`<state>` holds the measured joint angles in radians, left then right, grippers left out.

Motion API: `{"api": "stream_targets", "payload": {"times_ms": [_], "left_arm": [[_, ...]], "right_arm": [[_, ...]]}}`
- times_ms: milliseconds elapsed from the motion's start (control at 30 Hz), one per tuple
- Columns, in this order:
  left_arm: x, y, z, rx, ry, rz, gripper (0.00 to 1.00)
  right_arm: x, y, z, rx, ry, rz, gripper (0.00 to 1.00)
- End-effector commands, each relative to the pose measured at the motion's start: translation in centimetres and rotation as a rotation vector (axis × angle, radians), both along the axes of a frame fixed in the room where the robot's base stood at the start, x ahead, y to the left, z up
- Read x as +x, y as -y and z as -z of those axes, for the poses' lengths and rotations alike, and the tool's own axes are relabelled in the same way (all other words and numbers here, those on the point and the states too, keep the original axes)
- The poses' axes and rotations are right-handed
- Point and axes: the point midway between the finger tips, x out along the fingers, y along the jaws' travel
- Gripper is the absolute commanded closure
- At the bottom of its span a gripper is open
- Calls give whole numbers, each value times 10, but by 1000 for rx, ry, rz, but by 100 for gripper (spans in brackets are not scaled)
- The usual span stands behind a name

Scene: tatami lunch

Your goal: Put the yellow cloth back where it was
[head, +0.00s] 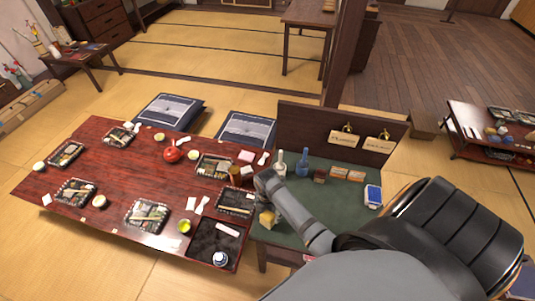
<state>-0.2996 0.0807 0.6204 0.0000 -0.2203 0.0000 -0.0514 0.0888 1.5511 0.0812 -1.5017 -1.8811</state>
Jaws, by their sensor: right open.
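A small yellow thing (268,218), which looks like the folded yellow cloth, lies on the left front part of the green-topped side table (335,215). My right arm reaches in from the lower right across this table. My right gripper (264,184) is open at the table's left edge, beside the low red table (120,180). It is a little beyond the yellow thing and apart from it. The fingers are small and partly hidden by the arm. I see nothing held in them. My left gripper is out of view.
A black tray (205,254) sits at the red table's near right corner. Several lunch boxes, cups and a red teapot (172,154) stand on that table. White and blue bottles (302,163), small boxes and a blue-and-white pack (373,196) stand on the green top.

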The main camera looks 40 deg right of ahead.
Motion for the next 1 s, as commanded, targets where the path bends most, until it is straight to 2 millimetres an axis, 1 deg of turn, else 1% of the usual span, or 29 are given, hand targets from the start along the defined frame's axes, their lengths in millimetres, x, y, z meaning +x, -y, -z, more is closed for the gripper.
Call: {"api": "stream_targets", "payload": {"times_ms": [33, 100, 200, 300, 400, 567, 1000], "left_arm": [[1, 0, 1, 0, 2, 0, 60], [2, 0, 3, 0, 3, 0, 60], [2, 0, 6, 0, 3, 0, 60], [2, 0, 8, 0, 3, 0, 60], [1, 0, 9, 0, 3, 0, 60], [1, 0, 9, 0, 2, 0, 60], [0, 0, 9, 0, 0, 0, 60]], "right_arm": [[2, 0, -13, -1, 6, -1, 25], [1, 0, -31, -1, 6, -1, 25], [1, 0, -54, -1, 4, -1, 25], [1, 0, -73, 0, 3, -1, 25], [1, 0, -86, 0, 3, 0, 25], [0, -1, -93, -1, 1, 0, 25], [1, -1, -93, 0, 0, 0, 25]]}}
